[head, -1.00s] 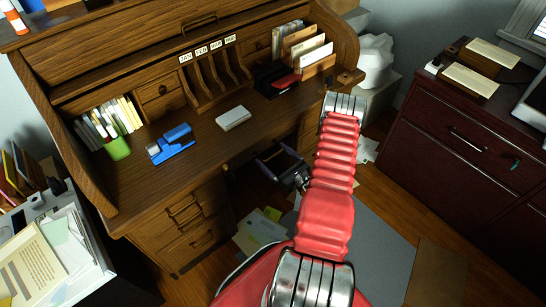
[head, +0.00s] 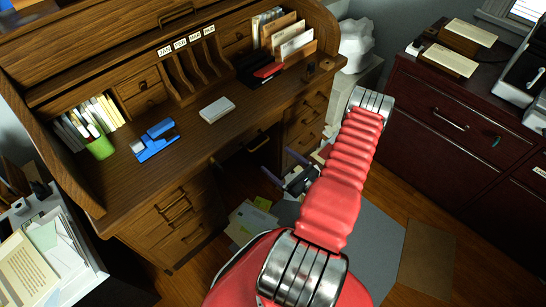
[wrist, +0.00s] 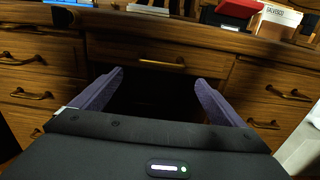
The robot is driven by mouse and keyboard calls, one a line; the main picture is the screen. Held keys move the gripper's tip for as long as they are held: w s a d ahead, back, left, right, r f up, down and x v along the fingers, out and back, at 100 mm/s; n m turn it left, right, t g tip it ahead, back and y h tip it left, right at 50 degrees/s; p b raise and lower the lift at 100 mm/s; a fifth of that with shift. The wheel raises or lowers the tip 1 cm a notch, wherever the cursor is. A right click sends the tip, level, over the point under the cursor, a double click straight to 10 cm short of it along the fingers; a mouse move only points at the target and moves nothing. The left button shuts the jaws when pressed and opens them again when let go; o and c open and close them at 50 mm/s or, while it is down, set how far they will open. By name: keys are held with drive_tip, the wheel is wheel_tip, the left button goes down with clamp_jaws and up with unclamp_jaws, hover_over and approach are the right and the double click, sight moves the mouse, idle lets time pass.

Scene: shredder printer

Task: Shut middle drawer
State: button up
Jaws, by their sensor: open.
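The middle drawer (wrist: 205,62) is a wooden front with a brass handle, under the centre of the desktop. In the wrist view it spans the middle, above a dark knee space, and looks roughly in line with the drawers beside it. I cannot tell whether it is fully shut. In the head view its handle (head: 258,143) shows in shadow under the desk edge. My gripper (head: 284,168) is open and empty, in front of and below the drawer. In the wrist view its two purple fingers (wrist: 158,78) point at the desk, spread wide below the handle.
Side drawers stand left (head: 178,210) and right (head: 304,125) of the knee space. A dark red cabinet (head: 450,150) stands at right. Papers lie on the floor.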

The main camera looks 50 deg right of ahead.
drive_tip(key=shift+s, duration=1.4)
